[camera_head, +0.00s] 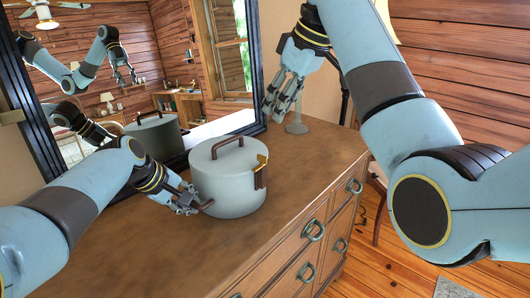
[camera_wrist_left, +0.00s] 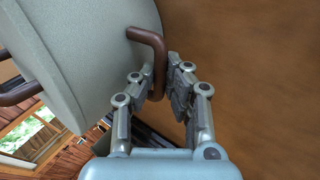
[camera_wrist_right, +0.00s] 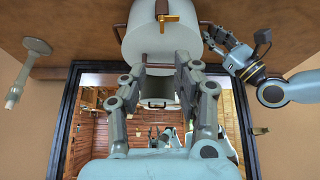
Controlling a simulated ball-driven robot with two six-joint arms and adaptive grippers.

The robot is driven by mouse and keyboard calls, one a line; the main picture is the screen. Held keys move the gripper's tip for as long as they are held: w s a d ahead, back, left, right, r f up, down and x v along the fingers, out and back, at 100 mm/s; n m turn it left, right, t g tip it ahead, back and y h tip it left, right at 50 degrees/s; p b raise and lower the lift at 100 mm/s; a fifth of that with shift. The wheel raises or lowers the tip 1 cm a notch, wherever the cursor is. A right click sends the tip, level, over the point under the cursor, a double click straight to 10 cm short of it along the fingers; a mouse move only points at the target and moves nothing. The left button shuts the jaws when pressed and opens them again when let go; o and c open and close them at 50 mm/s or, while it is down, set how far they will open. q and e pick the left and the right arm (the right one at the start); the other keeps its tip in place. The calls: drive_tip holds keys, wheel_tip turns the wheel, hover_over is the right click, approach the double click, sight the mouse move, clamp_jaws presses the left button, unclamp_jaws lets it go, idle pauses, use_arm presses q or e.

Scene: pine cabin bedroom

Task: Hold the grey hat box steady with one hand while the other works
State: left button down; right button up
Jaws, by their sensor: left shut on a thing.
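The grey hat box (camera_head: 226,190) stands upright on the dresser top, its lid on. A brown carrying handle (camera_head: 228,146) arches over the lid, and a brass latch (camera_head: 262,161) sits on a brown strap at its right side. My left gripper (camera_head: 190,202) is shut on the brown side handle (camera_wrist_left: 158,50) low on the box's left side. My right gripper (camera_head: 279,98) is open and empty, in the air behind and right of the box. In the right wrist view its spread fingers (camera_wrist_right: 162,66) overlap the picture of the box (camera_wrist_right: 150,45), apart from it.
The wooden dresser (camera_head: 110,250) has drawers with ring pulls along its front. A large black-framed mirror (camera_head: 262,60) stands behind the box and reflects it and my arms. A small grey stand (camera_head: 296,126) is at the dresser's back right. The dresser top in front is clear.

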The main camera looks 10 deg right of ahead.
sight(263, 156)
drive_tip(key=x, duration=0.8)
drive_tip(key=s+x, duration=0.1)
drive_tip(key=x, duration=0.4)
drive_tip(key=shift+d+f, duration=0.25)
drive_tip(key=shift+s, duration=0.1)
clamp_jaws()
